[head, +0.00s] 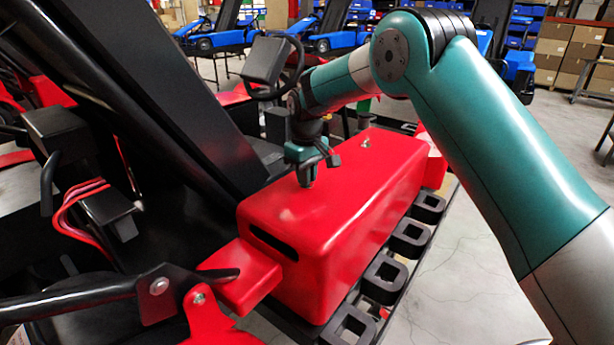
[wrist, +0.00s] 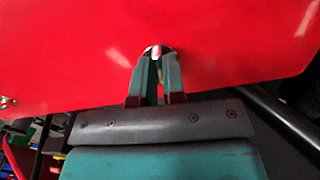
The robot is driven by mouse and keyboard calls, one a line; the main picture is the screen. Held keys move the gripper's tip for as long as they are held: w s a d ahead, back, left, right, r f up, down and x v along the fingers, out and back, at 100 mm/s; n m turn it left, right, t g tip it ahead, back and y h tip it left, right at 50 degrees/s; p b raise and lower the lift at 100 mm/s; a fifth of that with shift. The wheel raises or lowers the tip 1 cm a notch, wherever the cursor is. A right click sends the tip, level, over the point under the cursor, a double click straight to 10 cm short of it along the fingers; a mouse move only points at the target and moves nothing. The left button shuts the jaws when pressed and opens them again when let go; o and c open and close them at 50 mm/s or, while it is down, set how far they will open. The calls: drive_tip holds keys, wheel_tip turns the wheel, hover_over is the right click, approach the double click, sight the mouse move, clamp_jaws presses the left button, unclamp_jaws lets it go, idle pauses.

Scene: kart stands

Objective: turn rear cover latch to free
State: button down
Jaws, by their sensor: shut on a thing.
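The red cover (head: 330,200) is a long box with a dark slot in its near end. My gripper (head: 306,182) points down at the cover's top, near its left edge. In the wrist view my gripper (wrist: 157,58) is shut on a small silvery latch (wrist: 155,50) at the red surface. The fingers hide most of this latch, so I cannot tell which way it is turned. A second small metal latch (head: 366,142) stands on the cover's top farther right, apart from my gripper. A metal piece also shows at the left edge of the wrist view (wrist: 8,102).
A steering wheel (head: 283,65) and black kart frame bars (head: 150,90) stand left of and behind the cover. Black square loops (head: 385,278) line its right side. Bare floor (head: 450,265) lies to the right. Blue karts (head: 220,38) and cardboard boxes (head: 570,45) are far behind.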

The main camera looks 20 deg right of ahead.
drive_tip(key=shift+w+r+n, duration=0.1)
drive_tip(key=shift+r+n, duration=0.1)
drive_tip(key=shift+n, duration=0.6)
drive_tip(key=c, duration=1.3)
unclamp_jaws()
drive_tip(key=shift+o, duration=0.5)
drive_tip(key=shift+f, duration=0.1)
wheel_tip(320, 180, up, 17)
drive_tip(key=b, duration=0.3)
drive_tip(key=shift+r, duration=0.2)
